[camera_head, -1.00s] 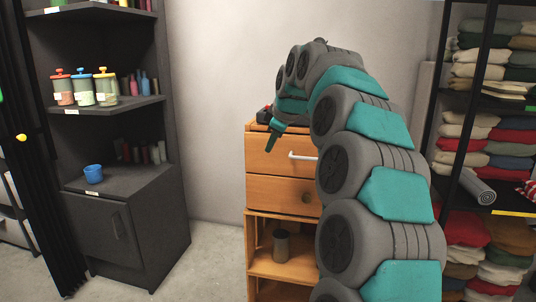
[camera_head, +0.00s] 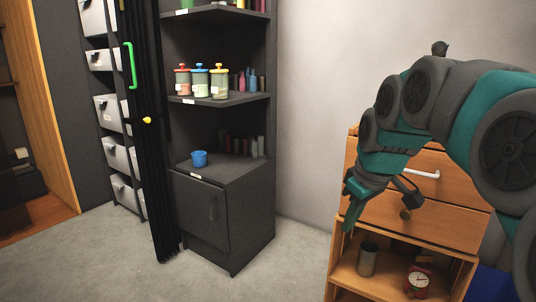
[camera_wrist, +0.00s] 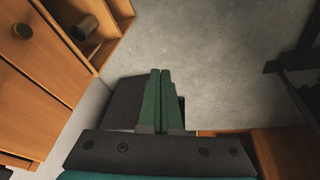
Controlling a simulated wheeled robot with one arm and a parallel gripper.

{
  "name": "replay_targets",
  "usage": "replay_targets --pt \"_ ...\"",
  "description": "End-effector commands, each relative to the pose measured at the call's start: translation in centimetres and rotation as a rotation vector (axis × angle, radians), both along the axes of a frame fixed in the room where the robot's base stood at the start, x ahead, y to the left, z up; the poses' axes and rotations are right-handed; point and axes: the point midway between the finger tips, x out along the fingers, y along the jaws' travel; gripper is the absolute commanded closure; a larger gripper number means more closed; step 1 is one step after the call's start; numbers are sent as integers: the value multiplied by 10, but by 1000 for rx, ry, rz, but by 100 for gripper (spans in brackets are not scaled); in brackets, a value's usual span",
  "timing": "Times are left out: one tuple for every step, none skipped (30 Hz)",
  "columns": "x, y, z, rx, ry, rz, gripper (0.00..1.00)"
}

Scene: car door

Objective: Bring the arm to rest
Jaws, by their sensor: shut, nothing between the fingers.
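My gripper (camera_head: 352,212) hangs at the end of my bent grey and teal arm, pointing down in front of the wooden drawer cabinet (camera_head: 440,224) at the right of the head view. In the wrist view its two green fingers (camera_wrist: 161,74) lie side by side, shut, with nothing between them. Grey floor shows beyond the fingertips. My arm hides part of the cabinet's top and upper drawer.
A dark corner shelf (camera_head: 225,174) holds several jars and a blue cup (camera_head: 199,158). A black folding door (camera_head: 148,140) stands left of it. The cabinet's open lower shelf holds a grey cup (camera_head: 367,259) and a red clock (camera_head: 417,280). The floor (camera_head: 240,285) between is clear.

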Motion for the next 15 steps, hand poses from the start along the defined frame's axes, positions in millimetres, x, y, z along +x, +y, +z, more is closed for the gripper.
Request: replay_targets --pt "-22 7 -13 2 37 -26 100" --pt "-34 10 -21 4 58 -46 100" --pt "-50 14 -33 6 91 -76 100" --pt "-62 16 -40 7 111 -98 100" --pt "-75 19 -49 7 135 -121 100" --pt "-93 21 -60 7 165 -152 100" --pt "-106 23 -69 4 189 -177 100" --pt "-119 24 -78 3 213 -202 100" --pt "-137 25 -88 -1 238 -238 100" --pt "-151 25 -97 -5 263 -264 100" --pt "-164 26 -105 -8 284 -292 100" --pt "-183 26 -116 -12 313 -330 100" --pt "-196 26 -124 -15 330 -357 100" --pt "-208 26 -131 -19 349 -385 100" --pt "-225 26 -142 -25 375 -421 100"
